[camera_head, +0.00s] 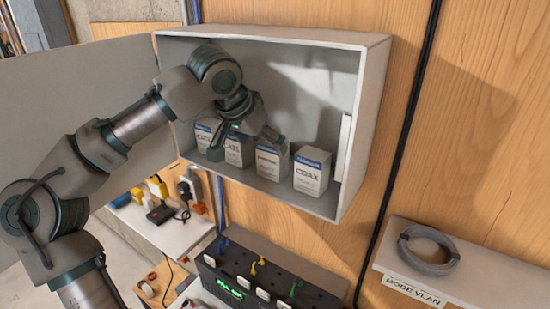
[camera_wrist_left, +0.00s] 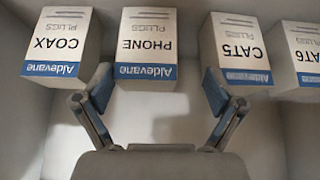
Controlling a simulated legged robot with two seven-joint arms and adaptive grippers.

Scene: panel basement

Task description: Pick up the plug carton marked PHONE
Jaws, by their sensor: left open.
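The white PHONE carton (camera_head: 270,163) with a blue band stands in the open wall cabinet, third from the left. In the left wrist view the PHONE carton (camera_wrist_left: 147,40) appears upside down, its marking readable. My left gripper (camera_head: 243,143) reaches into the cabinet in front of the cartons, open. In the left wrist view its fingertips (camera_wrist_left: 158,90) are spread to either side of the PHONE carton's blue band, with nothing between them. I cannot tell how far the carton is from them. My right gripper is not in view.
The COAX carton (camera_head: 312,170) stands right of PHONE; the CAT5 carton (camera_head: 237,150) and CAT6 carton (camera_wrist_left: 303,50) are on its other side. The cabinet's side wall (camera_head: 362,130) and open door (camera_head: 80,100) bound the space. A black box (camera_head: 265,270) sits below; a shelf (camera_head: 465,280) holds a grey ring (camera_head: 428,250).

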